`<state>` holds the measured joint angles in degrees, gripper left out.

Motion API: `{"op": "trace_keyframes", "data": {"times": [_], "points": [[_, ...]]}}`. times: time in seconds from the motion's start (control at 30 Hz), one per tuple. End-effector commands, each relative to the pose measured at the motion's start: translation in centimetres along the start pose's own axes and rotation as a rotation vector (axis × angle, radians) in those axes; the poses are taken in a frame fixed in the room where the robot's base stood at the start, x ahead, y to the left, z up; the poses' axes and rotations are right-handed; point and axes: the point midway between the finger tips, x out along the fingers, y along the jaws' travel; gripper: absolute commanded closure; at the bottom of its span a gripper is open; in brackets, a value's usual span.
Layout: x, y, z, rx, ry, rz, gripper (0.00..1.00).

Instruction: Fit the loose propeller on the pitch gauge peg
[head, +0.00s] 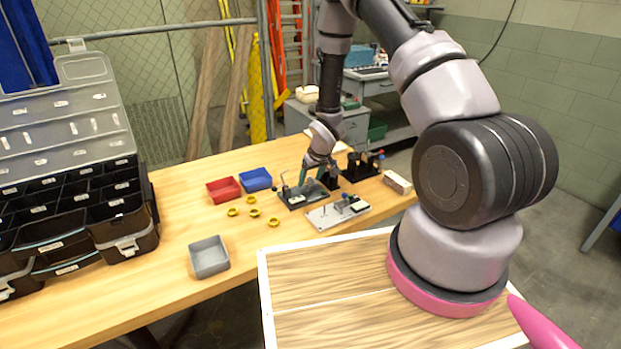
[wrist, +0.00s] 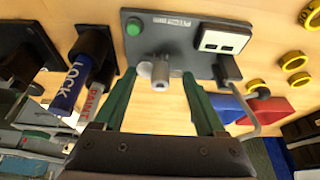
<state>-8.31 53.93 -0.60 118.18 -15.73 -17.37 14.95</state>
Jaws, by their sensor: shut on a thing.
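The pitch gauge (wrist: 185,40) is a dark grey plate with a green button, a white two-window display and small lettering. In the head view the gauge (head: 296,203) lies on the bench below my gripper. My gripper (wrist: 159,76) has its two green fingers a little apart, shut on a small pale grey piece with a round hub, the propeller (wrist: 160,72). The propeller is in front of the gauge plate in the wrist view. The gauge peg is not clearly distinguishable behind it, and I cannot tell whether they touch. In the head view my gripper (head: 318,178) hides the propeller.
A bent wire arm (wrist: 252,122) stands right of the fingers in the wrist view. Left are black holders with a blue LOCK bottle (wrist: 67,92) and a PAINT marker (wrist: 92,100). A light plate (head: 322,216), yellow rings (head: 273,222), red (head: 223,197) and blue (head: 256,187) bins are nearby.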

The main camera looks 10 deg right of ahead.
Motion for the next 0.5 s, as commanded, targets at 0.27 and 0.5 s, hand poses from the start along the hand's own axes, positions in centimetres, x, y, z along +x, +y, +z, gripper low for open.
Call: {"op": "trace_keyframes", "data": {"times": [0.27, 0.5], "points": [[0.25, 0.0, 0.08, 0.0, 0.0, 0.0, 0.8], [0.92, 0.01, 0.31, -0.001, 0.001, 0.0, 0.8]]}}
